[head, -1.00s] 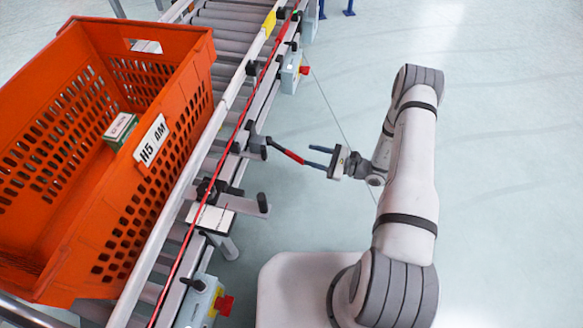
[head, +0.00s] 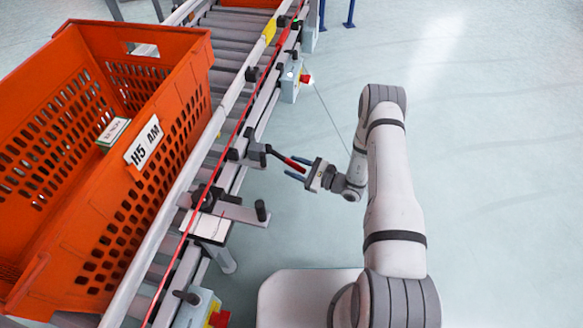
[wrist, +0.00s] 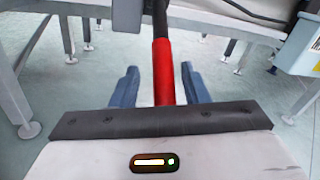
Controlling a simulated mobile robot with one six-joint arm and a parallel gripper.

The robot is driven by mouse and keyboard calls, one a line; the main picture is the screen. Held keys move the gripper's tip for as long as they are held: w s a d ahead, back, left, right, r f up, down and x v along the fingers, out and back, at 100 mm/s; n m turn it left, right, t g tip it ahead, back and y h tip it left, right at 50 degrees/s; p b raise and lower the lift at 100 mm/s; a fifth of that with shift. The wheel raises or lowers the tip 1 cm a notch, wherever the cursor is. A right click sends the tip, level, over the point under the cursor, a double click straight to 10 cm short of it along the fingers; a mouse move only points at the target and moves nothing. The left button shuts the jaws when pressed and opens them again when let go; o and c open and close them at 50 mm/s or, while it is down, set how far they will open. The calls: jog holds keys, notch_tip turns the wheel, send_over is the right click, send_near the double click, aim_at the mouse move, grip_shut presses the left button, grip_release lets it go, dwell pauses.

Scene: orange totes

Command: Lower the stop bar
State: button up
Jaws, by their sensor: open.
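A lever with a black end and a red grip (head: 291,162), apparently the stop bar's handle, sticks out from the right side of the roller conveyor. My gripper (head: 293,168) is at the grip's outer end, its two blue fingers open and pointing toward the conveyor. In the wrist view the red grip (wrist: 163,72) runs between the spread fingers of my gripper (wrist: 163,85), with a gap on each side. The grip's near end is hidden behind the gripper's body. The bar itself I cannot make out clearly.
A large orange tote (head: 105,240) labelled H5 AM stands on the conveyor, with a small box (head: 113,132) inside. Control boxes with red buttons (head: 307,79) hang on the conveyor's right side. A grey arm with a black knob (head: 261,210) juts out nearby. Floor to the right is clear.

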jog(key=shift+c, duration=0.4)
jog(key=c, duration=0.6)
jog(key=shift+s, duration=0.1)
grip_shut()
